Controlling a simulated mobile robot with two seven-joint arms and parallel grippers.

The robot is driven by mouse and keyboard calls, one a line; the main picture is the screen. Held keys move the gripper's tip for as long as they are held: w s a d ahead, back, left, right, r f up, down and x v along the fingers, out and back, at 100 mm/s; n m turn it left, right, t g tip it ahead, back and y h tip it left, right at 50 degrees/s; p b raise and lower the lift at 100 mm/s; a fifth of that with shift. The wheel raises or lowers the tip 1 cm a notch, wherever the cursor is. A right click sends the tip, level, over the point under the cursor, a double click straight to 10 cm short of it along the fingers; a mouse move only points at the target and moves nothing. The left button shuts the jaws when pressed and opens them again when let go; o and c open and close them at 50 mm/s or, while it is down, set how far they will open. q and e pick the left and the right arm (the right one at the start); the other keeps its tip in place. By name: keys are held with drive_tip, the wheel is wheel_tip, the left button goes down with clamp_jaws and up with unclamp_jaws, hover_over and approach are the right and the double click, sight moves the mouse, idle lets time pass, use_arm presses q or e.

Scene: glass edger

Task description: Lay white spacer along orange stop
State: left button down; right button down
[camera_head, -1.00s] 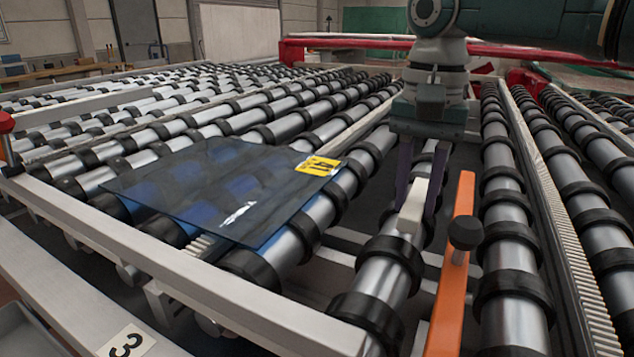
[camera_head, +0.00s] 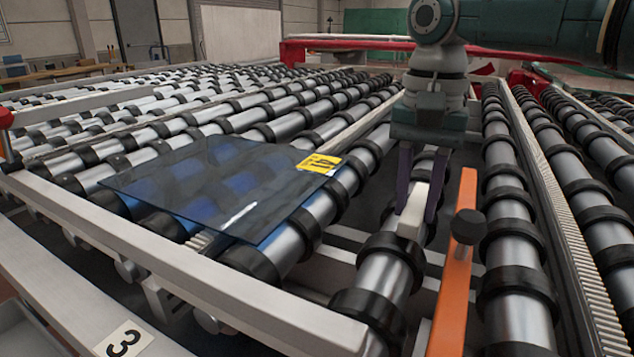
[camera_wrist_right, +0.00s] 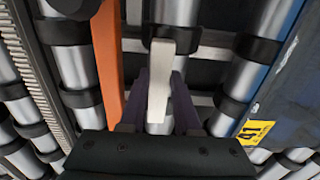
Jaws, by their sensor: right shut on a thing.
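The white spacer (camera_head: 412,212) is a short pale bar between the dark fingers of my right gripper (camera_head: 421,212). The gripper is shut on it and points down over a roller, just left of the orange stop (camera_head: 455,285). In the right wrist view, the spacer (camera_wrist_right: 160,78) runs roughly parallel to the orange stop (camera_wrist_right: 107,60), with a gap between them. The stop is a long flat orange bar with a black knob (camera_head: 467,227). I cannot tell whether the spacer touches the roller below it. My left gripper is not in view.
A dark blue glass sheet (camera_head: 215,190) with a yellow label (camera_head: 319,164) lies on the rollers to the left. A pale frame rail (camera_head: 180,262) runs along the near edge. More black-ringed rollers (camera_head: 505,200) and a toothed strip (camera_head: 560,190) lie right of the stop.

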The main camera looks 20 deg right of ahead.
drive_tip(key=shift+f, duration=0.3)
drive_tip(key=c, duration=0.5)
unclamp_jaws()
drive_tip(key=shift+c, duration=0.2)
